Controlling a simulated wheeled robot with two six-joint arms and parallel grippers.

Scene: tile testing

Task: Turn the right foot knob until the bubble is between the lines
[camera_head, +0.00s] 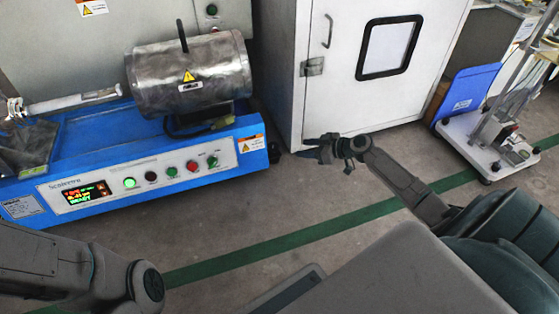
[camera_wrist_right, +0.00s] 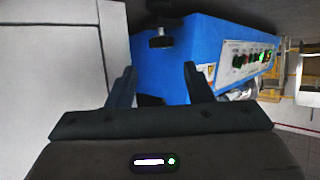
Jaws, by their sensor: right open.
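The blue machine (camera_head: 150,165) stands at the left, with a metal drum on top; its blue side also shows in the right wrist view (camera_wrist_right: 165,70). In that view a black foot knob (camera_wrist_right: 161,42) sits at the machine's edge, beyond the fingertips and apart from them. My right gripper (camera_head: 312,147) is open and empty, just right of the machine's front right corner; its two fingers show in the wrist view (camera_wrist_right: 160,82) with a gap between them. I cannot make out the bubble or its lines. My left arm shows at the lower left, but its gripper is out of view.
A white cabinet (camera_head: 345,95) with a dark-framed window stands close behind my right gripper. A wheeled stand (camera_head: 490,140) and a blue panel (camera_head: 468,90) are at the right. A green stripe (camera_head: 260,248) crosses the open grey floor in front of the machine.

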